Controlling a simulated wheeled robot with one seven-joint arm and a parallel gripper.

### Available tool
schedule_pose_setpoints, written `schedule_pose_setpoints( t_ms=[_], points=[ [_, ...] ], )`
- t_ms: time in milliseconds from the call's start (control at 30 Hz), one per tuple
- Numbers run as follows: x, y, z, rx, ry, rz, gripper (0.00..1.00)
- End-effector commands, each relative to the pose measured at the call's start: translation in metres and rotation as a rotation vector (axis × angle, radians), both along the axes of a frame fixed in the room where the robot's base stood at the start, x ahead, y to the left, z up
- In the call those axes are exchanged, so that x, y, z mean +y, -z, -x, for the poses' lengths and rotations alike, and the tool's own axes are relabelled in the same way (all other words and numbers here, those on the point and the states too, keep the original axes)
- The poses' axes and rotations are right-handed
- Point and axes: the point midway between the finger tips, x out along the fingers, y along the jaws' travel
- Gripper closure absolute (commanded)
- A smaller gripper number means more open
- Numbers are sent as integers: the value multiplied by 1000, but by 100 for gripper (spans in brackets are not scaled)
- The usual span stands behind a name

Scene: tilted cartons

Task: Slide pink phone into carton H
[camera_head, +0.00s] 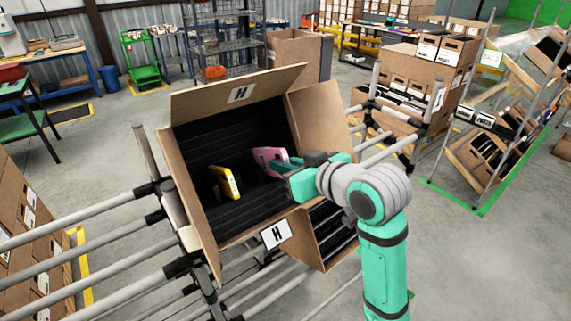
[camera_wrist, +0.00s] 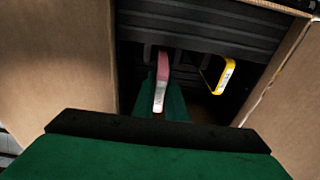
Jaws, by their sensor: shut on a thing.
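Carton H (camera_head: 240,141) is an open, tilted cardboard carton with a dark ribbed lining; white labels with an H show on its flaps. The pink phone (camera_head: 268,158) is inside its opening, toward the right side. My gripper (camera_head: 287,168) reaches in from the right and is shut on the pink phone. In the wrist view the pink phone (camera_wrist: 162,75) stands on edge between the green fingers (camera_wrist: 164,98), its far end close to the dark lining. I cannot tell whether it touches the lining. The finger tips are partly hidden.
A yellow phone (camera_head: 226,183) stands in the carton to the left of the pink one; in the wrist view the yellow phone (camera_wrist: 217,76) is to the right. Cardboard flaps surround the opening. Grey rack tubes (camera_head: 115,230) run below and left.

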Motion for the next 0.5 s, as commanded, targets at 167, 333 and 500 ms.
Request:
schedule_pose_setpoints(
  t_ms=[167, 333, 500],
  points=[
    [3, 3, -3, 0, -1, 0, 100],
    [6, 6, -7, -1, -2, 1, 100],
    [8, 9, -10, -1, -1, 2, 100]
  ],
)
